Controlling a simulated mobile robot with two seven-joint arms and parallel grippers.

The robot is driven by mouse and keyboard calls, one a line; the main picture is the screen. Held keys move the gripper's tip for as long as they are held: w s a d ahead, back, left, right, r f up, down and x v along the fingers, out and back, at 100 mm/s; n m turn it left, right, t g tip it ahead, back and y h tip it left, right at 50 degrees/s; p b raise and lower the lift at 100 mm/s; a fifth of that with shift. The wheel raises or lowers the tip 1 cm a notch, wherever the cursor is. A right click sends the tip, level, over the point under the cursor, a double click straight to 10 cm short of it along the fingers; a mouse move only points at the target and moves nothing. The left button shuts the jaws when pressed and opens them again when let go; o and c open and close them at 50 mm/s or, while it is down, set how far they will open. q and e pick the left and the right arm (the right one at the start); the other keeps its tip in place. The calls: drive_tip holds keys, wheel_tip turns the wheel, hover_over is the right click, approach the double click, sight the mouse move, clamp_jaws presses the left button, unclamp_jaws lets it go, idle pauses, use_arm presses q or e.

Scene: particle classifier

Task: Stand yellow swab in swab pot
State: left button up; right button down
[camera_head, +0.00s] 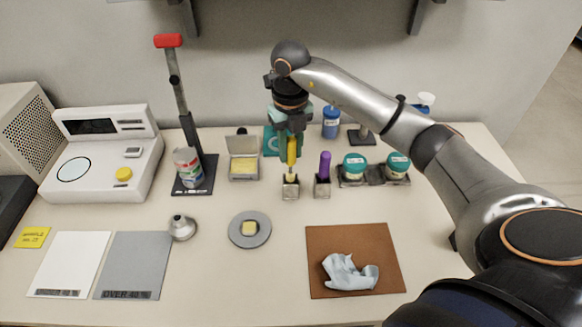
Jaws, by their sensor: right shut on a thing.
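My right gripper (290,133) points down in the middle of the table, shut on the yellow swab (291,152). The yellow swab is upright, with its lower end at the mouth of a small metal pot (290,189). I cannot tell how deep the swab reaches into the pot. A similar small pot (322,189) stands just to the right and holds a purple swab (325,166) upright. My left gripper is not in view.
A holder with two green-lidded jars (354,166) stands right of the pots, and an open case (243,165) stands left. A press stand (182,115) is further left. A grey disc (249,243) and brown mat (327,241) lie in front. Table between them is clear.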

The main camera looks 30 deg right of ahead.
sight(291, 164)
drive_tip(key=shift+f, duration=2.35)
drive_tip(key=shift+f, duration=0.15)
drive_tip(key=c, duration=0.6)
unclamp_jaws()
wheel_tip(291, 164, up, 12)
drive_tip(key=shift+r, duration=0.2)
